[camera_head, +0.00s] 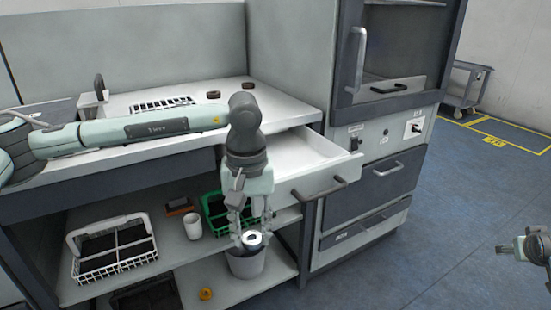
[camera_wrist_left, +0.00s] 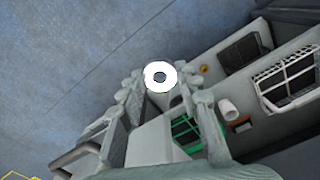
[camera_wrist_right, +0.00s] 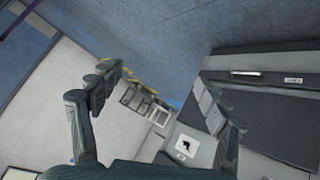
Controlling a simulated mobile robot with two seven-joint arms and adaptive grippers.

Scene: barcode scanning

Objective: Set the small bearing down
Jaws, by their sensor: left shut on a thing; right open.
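The small bearing (camera_head: 252,237), a white ring with a dark hole, sits between the fingertips of my left gripper (camera_head: 252,228). The gripper is shut on it. In the head view they appear at the mouth of a grey bin (camera_head: 246,266); whether the bearing is above or inside the rim is hard to tell. In the left wrist view the bearing (camera_wrist_left: 150,70) shows its round face between the fingers. My right gripper (camera_wrist_right: 160,85) is open and empty; in the head view its arm shows at the far right edge.
An open drawer (camera_head: 325,162) juts out beside my left arm. Shelves hold a white basket (camera_head: 70,243), a green basket (camera_head: 208,199), a white cup (camera_head: 192,227) and a yellow-orange ring (camera_head: 205,294). Two dark rings lie on the bench top (camera_head: 285,108).

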